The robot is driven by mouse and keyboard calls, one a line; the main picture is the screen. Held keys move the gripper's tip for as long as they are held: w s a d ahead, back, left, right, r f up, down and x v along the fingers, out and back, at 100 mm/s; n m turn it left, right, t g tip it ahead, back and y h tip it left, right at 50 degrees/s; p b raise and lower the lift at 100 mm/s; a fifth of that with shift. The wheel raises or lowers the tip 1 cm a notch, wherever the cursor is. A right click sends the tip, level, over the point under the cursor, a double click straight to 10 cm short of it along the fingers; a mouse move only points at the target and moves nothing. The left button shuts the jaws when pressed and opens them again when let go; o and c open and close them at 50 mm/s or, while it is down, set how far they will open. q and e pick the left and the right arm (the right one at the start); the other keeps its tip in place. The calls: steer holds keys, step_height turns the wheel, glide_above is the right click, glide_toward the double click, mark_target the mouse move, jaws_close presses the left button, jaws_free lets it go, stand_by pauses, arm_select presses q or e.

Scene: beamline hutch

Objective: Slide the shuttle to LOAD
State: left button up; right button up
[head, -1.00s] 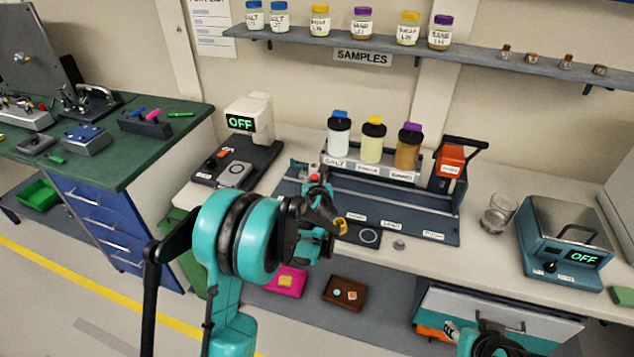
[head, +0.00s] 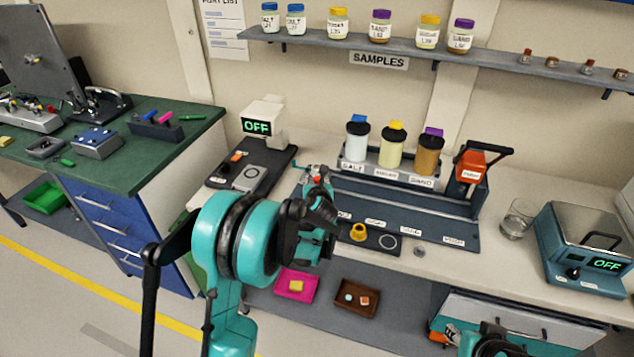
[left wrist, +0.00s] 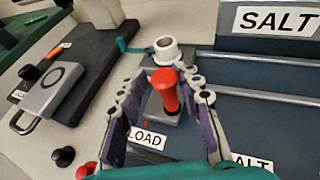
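The shuttle's red knob (left wrist: 165,88) stands up from a grey carriage in the left wrist view, with a white cup (left wrist: 166,50) just beyond it. A LOAD label (left wrist: 147,139) lies just in front, beside a small red mark. My left gripper (left wrist: 163,98) is open, one finger on each side of the knob; I cannot tell whether they touch it. In the head view my left gripper (head: 317,192) is at the left end of the rail station (head: 405,199) and hides most of the shuttle. Only part of my right arm shows at the bottom; its fingers are unclear.
Three capped jars (head: 392,147) stand behind the rails. A yellow funnel-like piece (head: 358,232) sits on a dark pad in front. A beaker (head: 516,220) and a blue instrument (head: 580,250) are right.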

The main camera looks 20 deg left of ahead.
arm_select(q)
steer(key=shift+d, duration=0.1)
steer(key=shift+s+d+r, duration=0.1)
steer(key=shift+s+d, duration=0.05)
steer(key=shift+s, duration=0.05)
steer(key=v, duration=1.1)
steer(key=shift+s, duration=0.2)
steer(key=s+d+n+g+h, duration=0.2)
steer(key=s+n, duration=1.2)
steer(key=n, duration=0.1)
steer(key=s+d+n+g+h, duration=0.2)
steer(key=s+n+g+h, duration=0.1)
steer(key=s+n, duration=1.1)
steer(key=shift+s+d+n, duration=0.25)
steer(key=shift+d+n, duration=0.05)
steer(key=shift+n, duration=0.9)
